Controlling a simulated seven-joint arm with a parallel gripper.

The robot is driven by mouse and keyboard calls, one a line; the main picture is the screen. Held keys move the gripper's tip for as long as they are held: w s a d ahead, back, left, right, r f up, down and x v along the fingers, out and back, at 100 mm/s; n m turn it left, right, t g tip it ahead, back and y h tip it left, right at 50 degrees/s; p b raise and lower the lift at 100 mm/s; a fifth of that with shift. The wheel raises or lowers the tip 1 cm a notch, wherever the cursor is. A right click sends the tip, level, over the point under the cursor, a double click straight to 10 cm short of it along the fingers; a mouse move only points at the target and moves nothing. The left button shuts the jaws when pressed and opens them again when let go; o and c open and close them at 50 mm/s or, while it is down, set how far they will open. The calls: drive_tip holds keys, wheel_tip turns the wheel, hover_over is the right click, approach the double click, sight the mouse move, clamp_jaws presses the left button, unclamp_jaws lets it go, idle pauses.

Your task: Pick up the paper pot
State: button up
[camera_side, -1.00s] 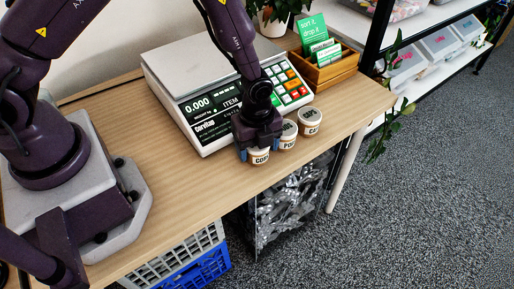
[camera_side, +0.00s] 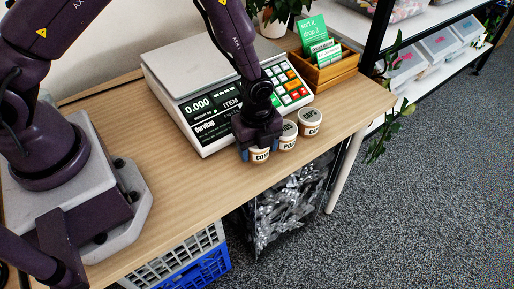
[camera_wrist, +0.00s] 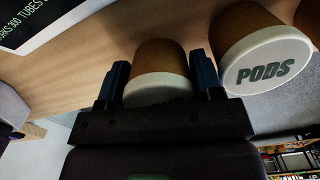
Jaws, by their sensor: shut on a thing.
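My gripper (camera_side: 259,149) is low over the front edge of the table, pointing down, with its two blue-grey fingers on either side of a small paper pot (camera_side: 261,157). The pot has a brown body and dark lettering that I can read only in part. In the wrist view the brown pot (camera_wrist: 160,55) with its pale lid sits between the fingers, and the fingers are shut on it. The gripper body hides part of the lid. I cannot tell whether the pot is clear of the table top.
A pot marked PODS (camera_side: 288,134) stands close on the right, with a pot marked CAPS (camera_side: 310,121) beyond it. A scale (camera_side: 196,70) is right behind my gripper. A wooden box (camera_side: 330,72) with cards stands at the back right. The table's front edge is near.

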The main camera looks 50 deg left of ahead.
drive_tip(key=s+a+r, duration=0.4)
drive_tip(key=s+r, duration=0.8)
drive_tip(key=s, duration=0.1)
drive_tip(key=w+a+r, duration=0.4)
drive_tip(key=a+r, duration=0.2)
drive_tip(key=a, duration=0.2)
drive_tip(key=w+a+r, duration=0.4)
drive_tip(key=a+r, duration=0.1)
drive_tip(key=a, duration=0.3)
hover_over(226, 59)
drive_tip(key=s, duration=0.1)
drive_tip(key=shift+m, duration=0.3)
wheel_tip(226, 59, down, 9)
drive_tip(key=shift+d+f, duration=0.1)
drive_tip(key=shift+d, duration=0.05)
drive_tip(key=shift+w+f, duration=0.3)
drive_tip(key=shift+f, duration=0.05)
drive_tip(key=shift+w+f, duration=0.1)
drive_tip(key=shift+f, duration=1.5)
